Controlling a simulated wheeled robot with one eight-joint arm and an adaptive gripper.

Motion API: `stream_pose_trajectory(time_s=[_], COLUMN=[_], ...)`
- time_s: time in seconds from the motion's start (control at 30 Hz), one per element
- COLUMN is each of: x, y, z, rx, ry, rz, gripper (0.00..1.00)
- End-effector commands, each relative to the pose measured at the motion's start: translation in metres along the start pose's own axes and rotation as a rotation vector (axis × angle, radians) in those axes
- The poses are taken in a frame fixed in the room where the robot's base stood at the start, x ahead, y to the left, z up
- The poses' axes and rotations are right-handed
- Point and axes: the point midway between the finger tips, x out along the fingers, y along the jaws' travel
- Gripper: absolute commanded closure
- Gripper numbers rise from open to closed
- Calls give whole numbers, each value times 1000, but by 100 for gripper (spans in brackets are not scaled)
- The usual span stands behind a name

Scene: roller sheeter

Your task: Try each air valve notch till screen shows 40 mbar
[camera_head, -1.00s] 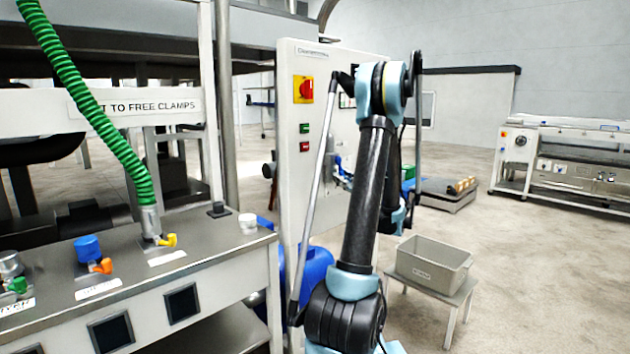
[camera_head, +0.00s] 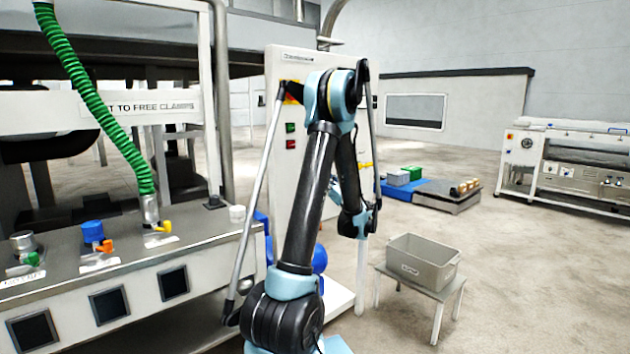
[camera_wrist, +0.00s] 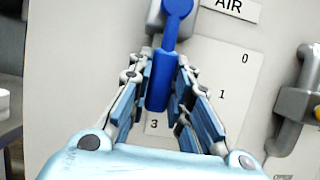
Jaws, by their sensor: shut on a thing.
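The blue air valve lever (camera_wrist: 161,78) hangs from its pivot below the AIR label (camera_wrist: 236,6) in the wrist view. It points down, tilted slightly left, its end just above the number 3 (camera_wrist: 154,124). The plate (camera_wrist: 215,65) also shows 0 and 1; the place between 1 and 3 is hidden behind my right finger. My gripper (camera_wrist: 159,68) is shut on the lever, one finger on each side. In the head view my arm hides the gripper, the valve and the screen area, so no pressure reading is visible.
The white control cabinet (camera_head: 283,185) stands behind my arm. A grey pipe fitting (camera_wrist: 297,100) is right of the valve plate. A bench (camera_head: 110,262) with coloured valves and a green hose (camera_head: 90,90) is at left. A grey bin (camera_head: 422,262) sits on a stool at right.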

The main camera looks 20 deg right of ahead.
Motion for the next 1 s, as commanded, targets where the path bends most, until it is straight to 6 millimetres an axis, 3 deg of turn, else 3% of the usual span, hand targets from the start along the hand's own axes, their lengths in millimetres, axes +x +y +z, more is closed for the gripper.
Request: stream_pose_trajectory(time_s=[0.53, 0.57, 0.63, 1.0], x=[-5, -5, -5, -8], y=[-8, -8, -8, -9], z=[1, 1, 2, 2], rx=[9, 9, 8, 6], ry=[3, 3, 3, 2], rz=[-15, -15, -15, -17], gripper=[100, 75, 61, 61])
